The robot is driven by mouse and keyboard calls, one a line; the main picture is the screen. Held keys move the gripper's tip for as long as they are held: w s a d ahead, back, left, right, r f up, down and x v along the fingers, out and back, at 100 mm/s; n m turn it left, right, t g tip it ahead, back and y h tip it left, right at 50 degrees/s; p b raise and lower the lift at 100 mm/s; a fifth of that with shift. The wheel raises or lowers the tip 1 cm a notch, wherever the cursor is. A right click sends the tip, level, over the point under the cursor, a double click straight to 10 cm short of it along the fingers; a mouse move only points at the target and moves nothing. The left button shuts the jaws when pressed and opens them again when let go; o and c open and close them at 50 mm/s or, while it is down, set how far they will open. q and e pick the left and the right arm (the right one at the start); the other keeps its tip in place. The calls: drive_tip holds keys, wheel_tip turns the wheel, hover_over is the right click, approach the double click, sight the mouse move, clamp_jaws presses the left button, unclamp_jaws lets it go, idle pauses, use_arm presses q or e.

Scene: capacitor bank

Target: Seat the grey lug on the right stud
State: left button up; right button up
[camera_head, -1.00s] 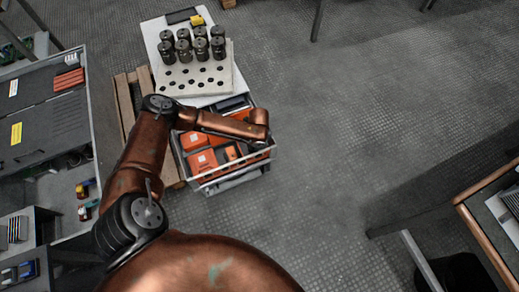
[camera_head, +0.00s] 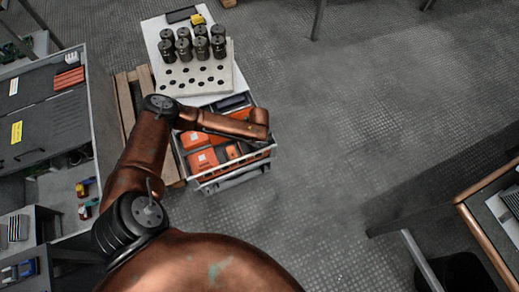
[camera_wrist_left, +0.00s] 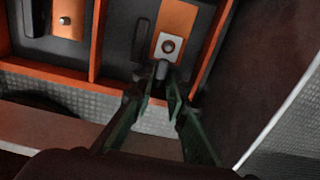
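In the left wrist view, a pale grey lug (camera_wrist_left: 160,48) shows as a square plate with a dark round centre over an orange plate (camera_wrist_left: 178,20). A grey barrel at its near end sits between the dark green fingertips of my left gripper (camera_wrist_left: 161,82), which look closed on it. I cannot tell whether the right stud comes through the lug's hole. Another stud (camera_wrist_left: 65,20) stands on an orange plate in the left compartment. In the head view my left arm reaches over the crate and its gripper is hidden. My right gripper is not in view.
An orange-edged divider (camera_wrist_left: 97,40) separates the compartments, with a dark wall close on the right. In the head view, the open crate (camera_head: 232,177) holds orange units. Behind it, several dark cylinders (camera_head: 185,50) stand on a white perforated block (camera_head: 196,80).

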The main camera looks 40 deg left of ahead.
use_arm(q)
drive_tip(key=o, duration=0.4)
drive_tip(key=shift+c, duration=0.2)
drive_tip(key=shift+r, duration=0.15)
wheel_tip(320, 180, up, 12)
